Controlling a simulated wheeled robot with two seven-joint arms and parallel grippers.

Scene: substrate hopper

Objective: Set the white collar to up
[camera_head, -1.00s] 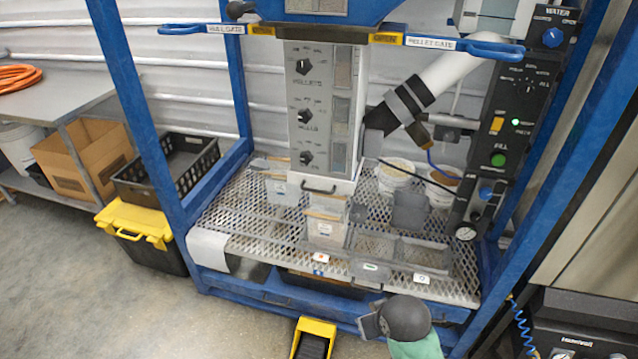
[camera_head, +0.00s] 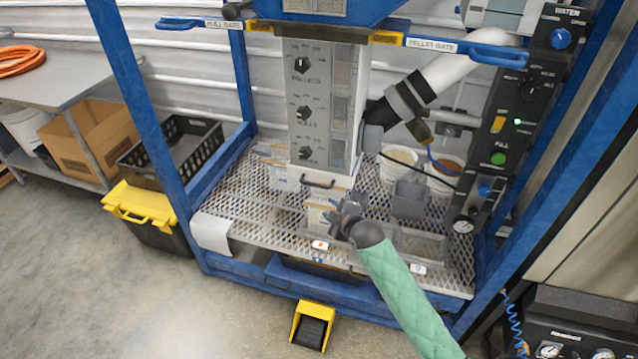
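The white collar (camera_head: 322,197) appears to be the pale sleeve with a dark handle (camera_head: 318,183) at the foot of the grey dial column. It sits low, just above the containers on the mesh deck. My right gripper (camera_head: 338,214) is in front of and just below the collar, to the right of its handle, over a small container. It looks apart from the handle. Its dark fingers blend together, so their opening is unclear. My green-sleeved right forearm comes up from the bottom right and hides part of the deck. My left gripper is out of view.
The mesh deck (camera_head: 265,215) holds tubs, trays and a grey scoop (camera_head: 408,197). A white pipe (camera_head: 455,72) slants down to the column's right. Blue posts (camera_head: 150,110) frame the deck. A yellow pedal (camera_head: 313,325) stands on the floor in front.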

